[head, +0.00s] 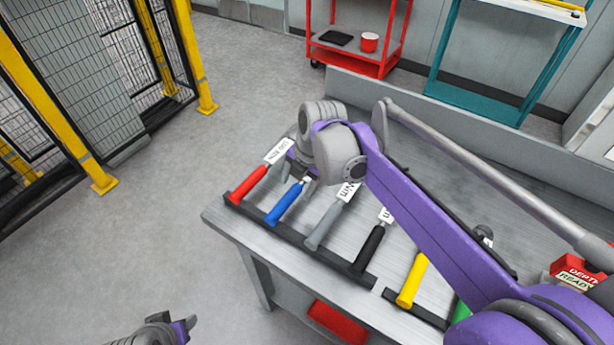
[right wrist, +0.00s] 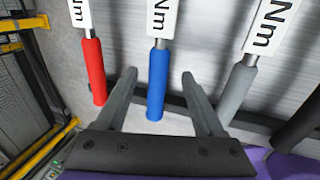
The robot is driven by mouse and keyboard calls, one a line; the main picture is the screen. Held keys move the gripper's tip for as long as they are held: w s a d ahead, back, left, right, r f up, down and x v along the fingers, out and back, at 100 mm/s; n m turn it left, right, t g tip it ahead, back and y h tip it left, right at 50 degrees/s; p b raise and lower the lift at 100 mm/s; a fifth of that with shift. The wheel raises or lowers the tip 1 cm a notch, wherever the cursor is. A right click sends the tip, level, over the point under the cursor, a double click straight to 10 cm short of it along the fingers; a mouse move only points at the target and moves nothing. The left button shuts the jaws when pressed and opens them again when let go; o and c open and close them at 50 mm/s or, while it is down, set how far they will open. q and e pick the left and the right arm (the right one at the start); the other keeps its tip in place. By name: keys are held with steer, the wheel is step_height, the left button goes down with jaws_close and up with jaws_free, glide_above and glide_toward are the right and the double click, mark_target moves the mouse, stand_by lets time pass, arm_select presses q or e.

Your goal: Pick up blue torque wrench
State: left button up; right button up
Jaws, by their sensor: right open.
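The blue torque wrench (head: 284,204) lies on the grey workbench, handle toward the front edge. Its blue handle also shows in the right wrist view (right wrist: 157,85), with a white label above it. My right gripper (head: 302,170) is over the wrench's upper part and hides some of it in the head view. In the right wrist view the fingers of my right gripper (right wrist: 158,77) are open, one on each side of the blue handle, with nothing gripped. My left gripper (head: 186,328) shows only partly at the bottom of the head view, away from the bench.
A red wrench (head: 248,185) lies left of the blue one and a grey wrench (head: 323,226) right of it. Black (head: 369,249) and yellow (head: 412,280) wrenches lie further right. A dark rail (head: 295,240) runs under the handles. Yellow-posted fencing (head: 195,60) stands at left.

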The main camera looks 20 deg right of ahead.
mark_target(294, 191)
steer(key=x, duration=0.5)
steer(key=shift+w+a+f, duration=0.1)
steer(key=shift+f, duration=0.05)
jaws_close()
